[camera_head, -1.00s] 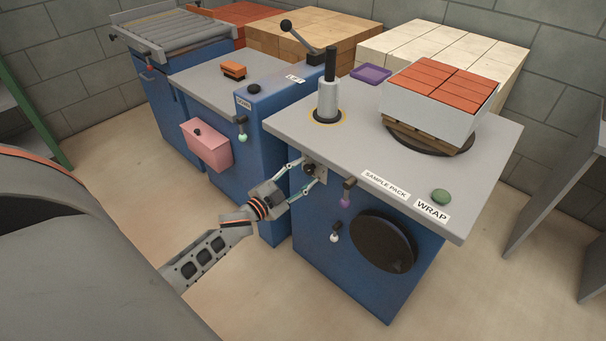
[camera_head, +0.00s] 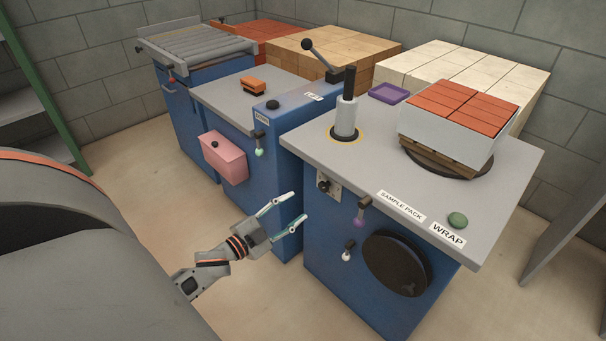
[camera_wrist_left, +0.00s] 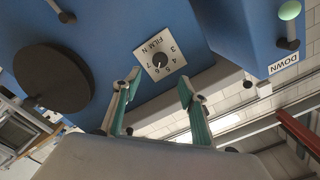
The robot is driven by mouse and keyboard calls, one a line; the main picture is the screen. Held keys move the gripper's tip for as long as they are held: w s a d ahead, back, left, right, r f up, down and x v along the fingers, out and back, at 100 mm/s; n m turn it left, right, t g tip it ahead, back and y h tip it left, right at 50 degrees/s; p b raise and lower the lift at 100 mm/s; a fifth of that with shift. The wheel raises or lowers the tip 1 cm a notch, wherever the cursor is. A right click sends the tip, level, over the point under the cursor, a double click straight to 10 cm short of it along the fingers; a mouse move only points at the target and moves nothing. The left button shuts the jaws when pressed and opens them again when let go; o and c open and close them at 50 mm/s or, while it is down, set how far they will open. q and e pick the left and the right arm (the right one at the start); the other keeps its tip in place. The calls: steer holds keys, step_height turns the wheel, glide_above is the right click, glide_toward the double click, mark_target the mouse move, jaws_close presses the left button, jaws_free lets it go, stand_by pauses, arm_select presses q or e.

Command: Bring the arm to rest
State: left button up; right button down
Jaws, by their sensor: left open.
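My left gripper (camera_head: 298,206) is open and empty in the head view, in front of the blue wrapping machine (camera_head: 335,255). It stands apart from a small dial plate (camera_head: 329,187) on the machine's front, below the table edge. In the left wrist view the two fingers (camera_wrist_left: 160,84) are spread, with nothing between them. Beyond them is the dial (camera_wrist_left: 160,60), a pale plate marked "FILM N" with numbers and a dark knob. My right gripper is in neither view.
A black disc (camera_head: 397,263) and small levers (camera_head: 364,211) stick out of the machine's front. A pink box (camera_head: 223,158) hangs on the neighbouring blue cabinet. Wrapped orange bricks (camera_head: 460,110) stand on the turntable. The floor (camera_head: 140,190) left of my gripper is clear.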

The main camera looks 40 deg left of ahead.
arm_select(q)
steer(key=shift+s, duration=0.7)
